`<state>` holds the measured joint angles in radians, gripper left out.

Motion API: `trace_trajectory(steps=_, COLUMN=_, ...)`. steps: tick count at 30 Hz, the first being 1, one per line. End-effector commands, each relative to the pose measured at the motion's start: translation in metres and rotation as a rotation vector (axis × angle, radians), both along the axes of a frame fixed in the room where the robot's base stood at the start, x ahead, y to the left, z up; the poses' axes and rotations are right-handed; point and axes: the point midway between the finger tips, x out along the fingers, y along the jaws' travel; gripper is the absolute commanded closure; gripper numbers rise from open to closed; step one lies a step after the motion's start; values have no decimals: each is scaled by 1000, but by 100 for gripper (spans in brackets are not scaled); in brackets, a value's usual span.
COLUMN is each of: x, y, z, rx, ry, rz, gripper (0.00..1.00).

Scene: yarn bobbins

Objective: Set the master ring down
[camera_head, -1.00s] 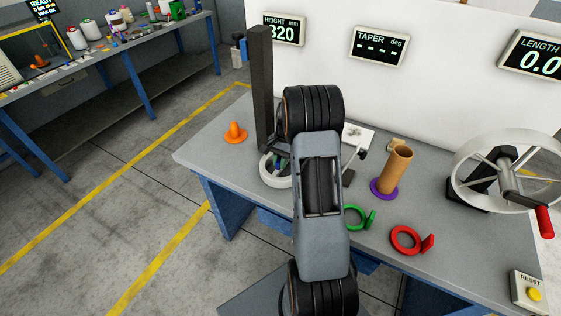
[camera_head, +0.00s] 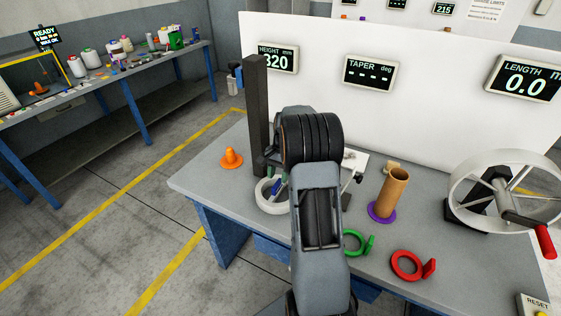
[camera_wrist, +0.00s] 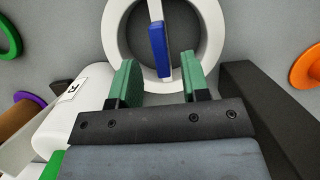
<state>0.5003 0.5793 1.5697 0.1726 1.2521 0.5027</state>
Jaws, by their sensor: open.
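My gripper (camera_wrist: 160,76) is open, with nothing between its two green fingers. In the wrist view the fingers point at the near part of a white ring (camera_wrist: 113,32), which has a blue and white slim object (camera_wrist: 156,38) across its opening. In the head view this white ring (camera_head: 262,204) lies on the bench at the foot of a dark upright post, partly hidden by my arm. A green ring (camera_head: 352,243) and a red ring (camera_head: 407,266), each with a tab, lie on the bench to the right. I cannot tell which is the master ring.
The dark post (camera_head: 257,110) stands close to my gripper. An orange cone (camera_head: 231,157) is at the left, and a large wheel (camera_head: 453,185) at the right. The bench (camera_head: 217,185) is clear at front left.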

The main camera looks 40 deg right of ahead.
Motion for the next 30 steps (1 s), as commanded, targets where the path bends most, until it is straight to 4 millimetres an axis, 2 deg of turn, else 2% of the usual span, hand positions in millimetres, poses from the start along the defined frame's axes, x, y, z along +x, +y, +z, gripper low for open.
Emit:
trace_trajectory(steps=6, x=6, y=-11, z=38, rx=-2, ry=-2, rz=0, gripper=58)
trace_trajectory(steps=12, x=9, y=-17, z=60, rx=-2, ry=-1, rz=1, gripper=58)
trace_trajectory(steps=16, x=7, y=-7, z=75, rx=-16, ry=-23, rz=38, gripper=58)
trace_trajectory(steps=19, x=-1, y=19, z=95, rx=-49, ry=-74, rz=126, gripper=58)
trace_trajectory(steps=22, x=-19, y=57, z=117, rx=-100, ry=-154, rz=267, gripper=58)
trace_trajectory(steps=26, x=-55, y=107, z=136, rx=-173, ry=-271, rz=475, gripper=58)
trace_trajectory(steps=30, x=-98, y=148, z=141, rx=-243, ry=-390, rz=686, gripper=58)
